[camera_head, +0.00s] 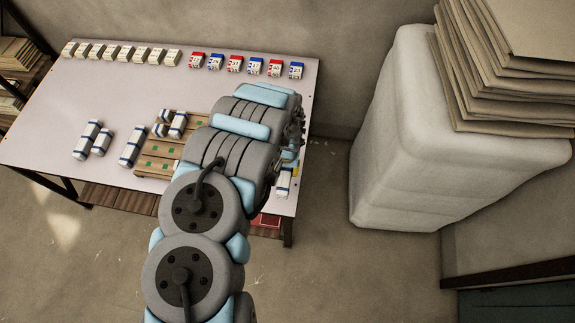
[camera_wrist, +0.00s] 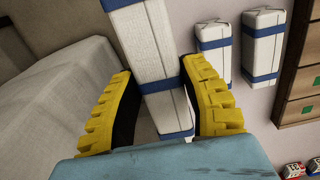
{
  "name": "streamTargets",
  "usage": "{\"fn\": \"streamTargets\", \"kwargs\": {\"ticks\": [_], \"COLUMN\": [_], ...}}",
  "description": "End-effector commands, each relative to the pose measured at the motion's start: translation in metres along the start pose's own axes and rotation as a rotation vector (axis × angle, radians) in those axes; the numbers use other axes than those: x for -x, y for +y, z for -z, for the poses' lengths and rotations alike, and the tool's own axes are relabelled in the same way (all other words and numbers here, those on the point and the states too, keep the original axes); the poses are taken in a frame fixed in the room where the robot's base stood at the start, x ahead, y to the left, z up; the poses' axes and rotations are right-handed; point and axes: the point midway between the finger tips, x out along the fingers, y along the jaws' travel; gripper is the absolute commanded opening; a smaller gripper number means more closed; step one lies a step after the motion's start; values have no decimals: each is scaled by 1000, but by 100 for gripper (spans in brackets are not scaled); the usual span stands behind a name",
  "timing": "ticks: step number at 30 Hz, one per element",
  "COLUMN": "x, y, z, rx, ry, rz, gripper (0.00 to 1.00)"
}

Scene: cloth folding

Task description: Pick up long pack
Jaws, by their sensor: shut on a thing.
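A long white pack (camera_wrist: 153,45) with blue bands stands between the yellow fingers of my gripper (camera_wrist: 157,72) in the wrist view. The fingers are shut on its sides, and its far end runs out of the top of the picture. In the head view a white pack (camera_head: 284,182) with blue bands shows at the table's right edge, beside my gripper (camera_head: 293,168), which my arm mostly hides. I cannot tell whether the held pack touches the table.
Two white packs (camera_wrist: 213,55) (camera_wrist: 264,45) are right of the held one. A wooden tray (camera_head: 152,165) with green squares sits mid-table (camera_head: 70,140). Several packs (camera_head: 133,147) lie left of it. Small boxes (camera_head: 235,64) line the back. A wrapped white block (camera_head: 400,150) stands right.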

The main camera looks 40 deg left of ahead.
Motion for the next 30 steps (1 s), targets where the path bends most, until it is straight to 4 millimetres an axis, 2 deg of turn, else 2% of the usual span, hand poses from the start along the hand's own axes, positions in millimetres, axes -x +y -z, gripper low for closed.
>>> {"fn": "streamTargets", "kwargs": {"ticks": [1, 5, 30], "x": [9, 19, 44], "y": [-1, -2, -5], "z": [-3, -10, -77], "rx": [1, 1, 1], "ry": [0, 1, 0], "rz": [0, -1, -1], "gripper": [4, 4, 4]}}
